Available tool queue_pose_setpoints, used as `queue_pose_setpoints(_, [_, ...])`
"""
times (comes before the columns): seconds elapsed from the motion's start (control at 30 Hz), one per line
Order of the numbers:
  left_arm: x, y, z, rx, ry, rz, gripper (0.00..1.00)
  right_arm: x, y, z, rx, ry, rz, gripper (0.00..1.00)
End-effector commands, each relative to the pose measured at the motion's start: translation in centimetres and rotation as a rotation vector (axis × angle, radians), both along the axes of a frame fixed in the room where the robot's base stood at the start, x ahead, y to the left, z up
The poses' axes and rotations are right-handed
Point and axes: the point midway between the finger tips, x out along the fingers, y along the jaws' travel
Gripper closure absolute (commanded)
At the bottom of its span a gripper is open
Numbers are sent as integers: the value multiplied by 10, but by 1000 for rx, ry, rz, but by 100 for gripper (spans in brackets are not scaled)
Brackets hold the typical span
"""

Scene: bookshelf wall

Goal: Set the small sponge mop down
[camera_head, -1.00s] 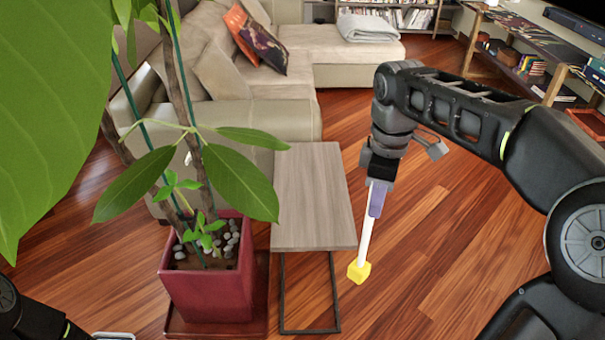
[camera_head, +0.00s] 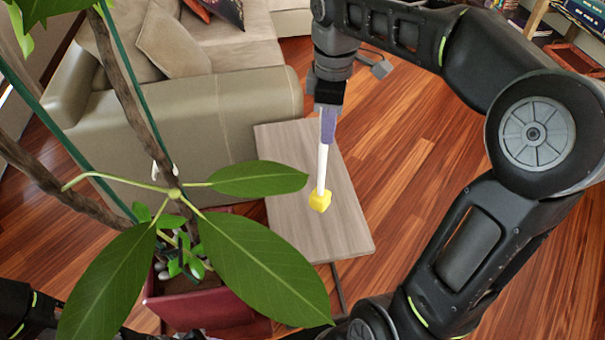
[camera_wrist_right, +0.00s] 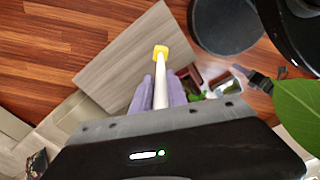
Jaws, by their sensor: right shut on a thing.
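My right gripper (camera_head: 328,110) is shut on the mop's grip end, and the mop hangs head down. In the head view the head shows over the grey wooden side table (camera_head: 345,215); I cannot tell whether it touches the top. In the right wrist view the yellow head (camera_wrist_right: 160,51) shows against the table top (camera_wrist_right: 128,58), past the purple fingers or grip. My left gripper does not show; only dark parts of my left arm show at the lower left.
A potted plant in a red pot (camera_head: 205,307) stands left of the table, its leaves (camera_head: 262,262) reaching over the table's near edge. A beige sofa (camera_head: 205,125) stands behind. Wooden floor (camera_head: 410,150) is open to the right.

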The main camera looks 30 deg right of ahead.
Motion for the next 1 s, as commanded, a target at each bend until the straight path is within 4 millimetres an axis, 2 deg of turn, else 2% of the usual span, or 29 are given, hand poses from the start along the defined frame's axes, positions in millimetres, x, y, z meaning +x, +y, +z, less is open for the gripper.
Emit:
queue_pose_setpoints(0.17, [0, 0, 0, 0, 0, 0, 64, 0, 0, -4, 0, 1, 0, 100])
queue_pose_setpoints(0.53, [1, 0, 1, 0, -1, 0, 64, -1, 0, -60, 1, 4, 0, 100])
queue_pose_setpoints(0.87, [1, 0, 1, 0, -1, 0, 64, 0, 0, -63, 0, 0, 0, 100])
queue_pose_setpoints(1.0, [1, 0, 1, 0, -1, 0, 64, -1, 0, -76, 0, 3, 0, 100])
